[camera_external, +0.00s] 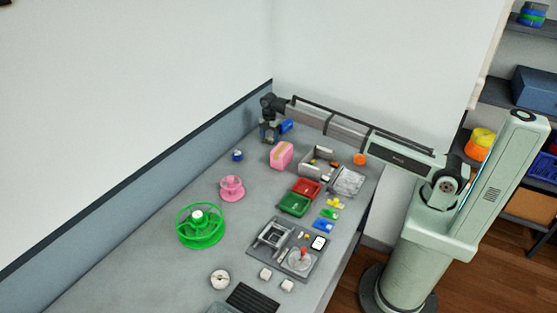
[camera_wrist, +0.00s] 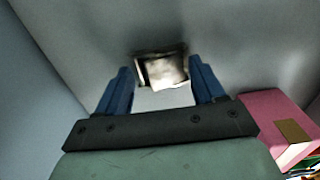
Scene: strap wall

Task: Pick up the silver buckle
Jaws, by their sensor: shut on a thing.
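The silver buckle (camera_wrist: 163,70) shows in the wrist view as a bright, blurred squarish piece with a dark edge, between the tips of my blue fingers. My gripper (camera_wrist: 159,66) is shut on it, with one finger on each side. In the external view my gripper (camera_external: 269,138) points down at the far end of the grey table, near the wall corner. The buckle cannot be made out there. Whether it touches the table is unclear.
A pink box (camera_external: 281,155) stands close to my gripper and also shows at right in the wrist view (camera_wrist: 278,118). A grey bin (camera_external: 333,154) and red and green trays (camera_external: 294,204) lie nearer. Pink (camera_external: 232,187) and green (camera_external: 201,226) spools stand left. Walls border the far corner.

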